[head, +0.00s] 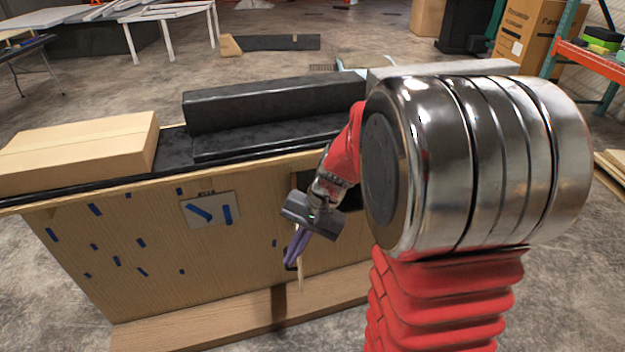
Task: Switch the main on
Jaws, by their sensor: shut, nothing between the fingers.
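The wooden console front (160,245) faces me, with several small blue marks spread over it. A pale plate (207,212) with two slanted blue bars is on it, left of my gripper. A dark panel (349,197) shows partly behind my arm, right of the plate. My gripper (294,256) is in front of the console, to the right of the pale plate. Its fingers point down, are shut and hold nothing. I cannot make out which part is the main switch; my arm hides part of the console's right side.
A cardboard box (80,150) and a long black block (270,103) lie on the console's dark top. A wooden board (200,328) runs along its foot. My own arm covers the right of the view. The floor behind is mostly open, with tables and shelves farther off.

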